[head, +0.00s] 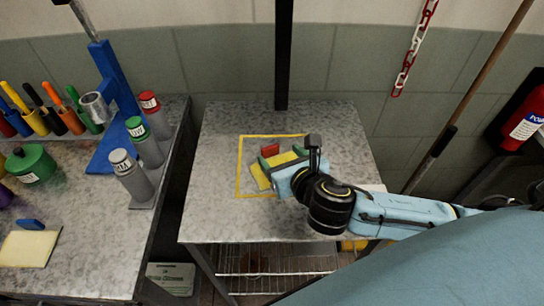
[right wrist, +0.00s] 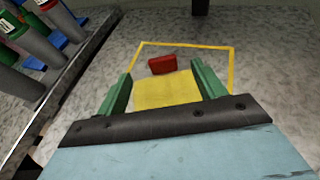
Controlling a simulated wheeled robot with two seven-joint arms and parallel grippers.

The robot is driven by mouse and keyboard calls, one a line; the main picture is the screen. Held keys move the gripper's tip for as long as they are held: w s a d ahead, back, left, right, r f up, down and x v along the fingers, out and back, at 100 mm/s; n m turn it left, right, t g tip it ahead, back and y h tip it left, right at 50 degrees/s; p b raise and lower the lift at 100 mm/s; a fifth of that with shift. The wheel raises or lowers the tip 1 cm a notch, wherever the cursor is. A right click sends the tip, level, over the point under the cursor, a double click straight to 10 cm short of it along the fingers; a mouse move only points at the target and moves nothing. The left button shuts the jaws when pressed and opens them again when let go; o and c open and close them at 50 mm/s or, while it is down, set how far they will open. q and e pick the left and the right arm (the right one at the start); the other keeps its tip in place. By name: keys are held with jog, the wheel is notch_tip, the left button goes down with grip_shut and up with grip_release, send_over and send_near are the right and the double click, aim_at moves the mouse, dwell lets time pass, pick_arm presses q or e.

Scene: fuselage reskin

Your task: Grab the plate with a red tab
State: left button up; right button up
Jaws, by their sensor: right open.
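A yellow plate (head: 261,177) with an upright red tab (head: 270,149) lies on the grey metal table inside a yellow outlined square. In the right wrist view the plate (right wrist: 166,93) lies between and beyond the green fingers, and the red tab (right wrist: 162,65) stands at its far edge. My right gripper (head: 284,156) is open above the plate, its fingers on either side of the tab's line and not touching the tab. Its near part hides some of the plate. It also shows in the right wrist view (right wrist: 160,88). My left gripper is not in view.
A second yellow plate with a blue tab (head: 28,250) lies on the left bench. Grey cylinders with red, green and white caps (head: 130,178) stand at that bench's right edge. A dark post (head: 284,60) rises behind the table. The table's left front (head: 210,222) is clear.

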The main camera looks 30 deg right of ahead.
aim_at(271, 148)
jog(key=x, duration=0.4)
jog(key=shift+w+f+b, duration=0.15)
jog(key=shift+f+b, duration=0.05)
jog(key=shift+b, duration=0.1)
jog(key=shift+x, duration=1)
jog(key=x, duration=0.1)
jog(key=b+x, duration=0.1)
jog(key=x, duration=0.1)
jog(key=shift+w+f, duration=0.1)
jog(key=shift+f, duration=0.3)
jog(key=shift+w, duration=0.15)
jog(key=shift+d, duration=0.1)
jog(key=shift+c, duration=0.6)
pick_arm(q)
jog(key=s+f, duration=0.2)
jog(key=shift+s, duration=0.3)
pick_arm(e)
jog(key=c, duration=1.1)
